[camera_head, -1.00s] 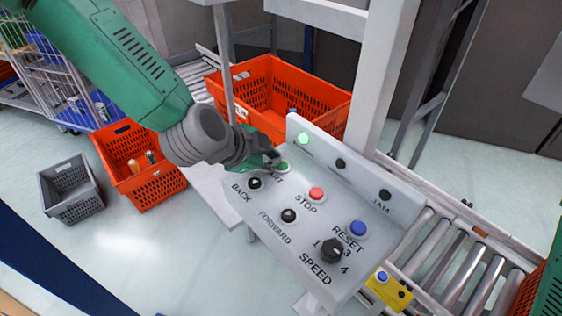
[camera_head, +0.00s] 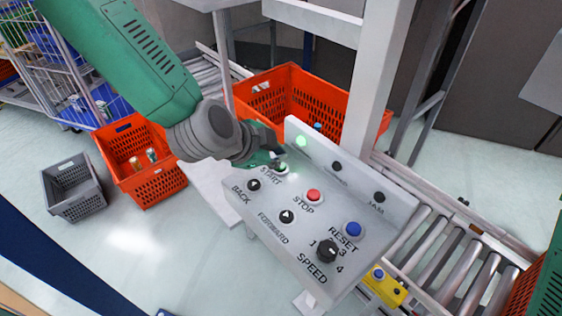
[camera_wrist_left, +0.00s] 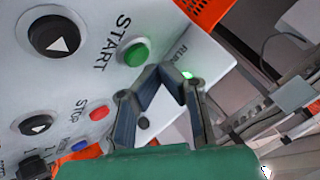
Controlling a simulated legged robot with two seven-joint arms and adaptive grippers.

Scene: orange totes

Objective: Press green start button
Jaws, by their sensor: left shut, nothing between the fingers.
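The green start button (camera_head: 282,168) is on the white control panel (camera_head: 262,209), beside the START label. It shows clearly in the wrist view (camera_wrist_left: 136,53). My left gripper (camera_head: 276,160) is at the button's upper left in the head view. In the wrist view my left gripper (camera_wrist_left: 167,70) has its fingertips together, empty, just right of and below the button. They appear apart from it there. A green lamp (camera_head: 302,141) glows on the panel's raised back edge, near the RUN label in the wrist view. My right gripper is not in view.
The panel also has a red STOP button (camera_head: 314,195), blue RESET button (camera_head: 353,229), black buttons and a speed knob (camera_head: 327,250). An orange tote (camera_head: 352,110) is on the conveyor behind the panel. A white post (camera_head: 377,80) rises close behind it.

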